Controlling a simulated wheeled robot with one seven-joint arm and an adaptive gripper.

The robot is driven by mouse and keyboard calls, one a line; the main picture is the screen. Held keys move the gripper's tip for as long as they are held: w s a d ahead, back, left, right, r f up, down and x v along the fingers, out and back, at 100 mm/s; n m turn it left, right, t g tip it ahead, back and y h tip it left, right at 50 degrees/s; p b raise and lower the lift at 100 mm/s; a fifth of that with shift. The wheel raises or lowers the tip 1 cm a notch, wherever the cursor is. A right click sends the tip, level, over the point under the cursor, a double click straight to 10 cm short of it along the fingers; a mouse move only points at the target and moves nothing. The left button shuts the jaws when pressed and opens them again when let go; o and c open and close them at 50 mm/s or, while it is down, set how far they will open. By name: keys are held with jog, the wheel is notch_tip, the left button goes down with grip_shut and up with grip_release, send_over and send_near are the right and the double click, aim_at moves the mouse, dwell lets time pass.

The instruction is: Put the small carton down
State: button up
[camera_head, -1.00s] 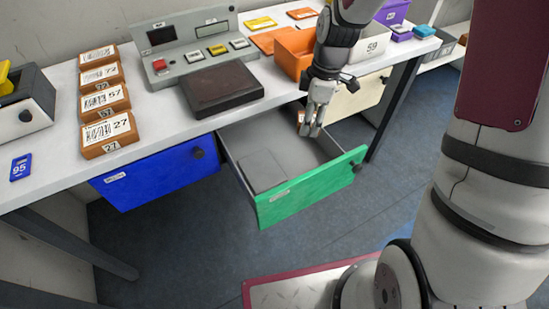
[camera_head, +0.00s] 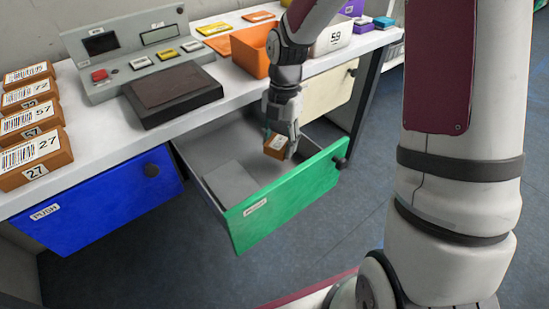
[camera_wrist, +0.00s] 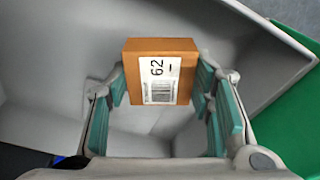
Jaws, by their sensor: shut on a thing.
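The small carton (camera_head: 275,146) is an orange-brown box with a white label. In the wrist view the carton (camera_wrist: 160,71) shows a barcode and the number 62. My gripper (camera_head: 285,140) is shut on it, with a teal finger pad (camera_wrist: 119,88) on either side. Carton and gripper are over or inside the open green-fronted drawer (camera_head: 285,197). I cannot tell whether the carton touches the drawer floor.
The blue drawer (camera_head: 100,206) at left is closed. On the table are several numbered cartons (camera_head: 33,157), a dark scanner plate (camera_head: 172,92), a button panel (camera_head: 125,60), an orange bin (camera_head: 252,50) and a white bin (camera_head: 330,38).

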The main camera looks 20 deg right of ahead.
aim_at(279, 163)
jog(key=shift+f+b, duration=0.9)
jog(key=shift+f, duration=1.6)
jog(key=shift+f, duration=0.15)
jog(key=o, duration=1.3)
